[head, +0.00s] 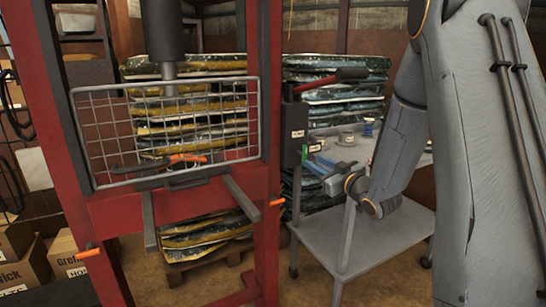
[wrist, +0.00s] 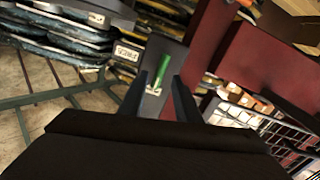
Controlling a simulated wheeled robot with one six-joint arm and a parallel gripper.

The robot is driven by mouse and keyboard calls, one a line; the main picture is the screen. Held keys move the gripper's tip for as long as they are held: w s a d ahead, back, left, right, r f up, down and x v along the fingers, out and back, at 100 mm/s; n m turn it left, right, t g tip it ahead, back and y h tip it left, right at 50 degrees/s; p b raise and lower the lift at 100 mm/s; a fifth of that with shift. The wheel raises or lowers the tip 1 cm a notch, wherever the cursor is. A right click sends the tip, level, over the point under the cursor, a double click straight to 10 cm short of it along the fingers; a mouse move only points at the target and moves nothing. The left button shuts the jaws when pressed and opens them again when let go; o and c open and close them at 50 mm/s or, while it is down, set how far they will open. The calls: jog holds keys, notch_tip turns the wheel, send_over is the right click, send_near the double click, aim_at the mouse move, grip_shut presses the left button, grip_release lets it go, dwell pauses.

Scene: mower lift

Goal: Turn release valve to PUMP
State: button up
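The release valve (wrist: 162,72) shows in the wrist view as a small green handle on a dark grey housing. My gripper (wrist: 160,78) is open, with one finger on each side of the handle. The handle appears between the fingertips; whether they touch it is not clear.
The red press frame (head: 267,120) with a wire guard (head: 110,150) stands at left. A grey table (head: 375,245) is at right. Stacked wrapped goods (head: 215,65) are behind.

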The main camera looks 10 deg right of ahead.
jog(key=s+a+f+m+g+h+p, duration=0.1)
jog(key=s+g, duration=0.4)
jog(key=s, duration=0.8)
jog(key=s+a+f+m+g+h+p, duration=0.1)
jog(key=s+g, duration=0.5)
jog(key=s, duration=0.7)
jog(key=s+a+m+g+h+p, duration=0.3)
jog(key=s+a+g+p, duration=0.3)
jog(key=s, duration=0.7)
jog(key=shift+a+f+m+h, duration=0.2)
jog(key=shift+f+m+h, duration=0.1)
jog(key=shift+f+m, duration=0.15)
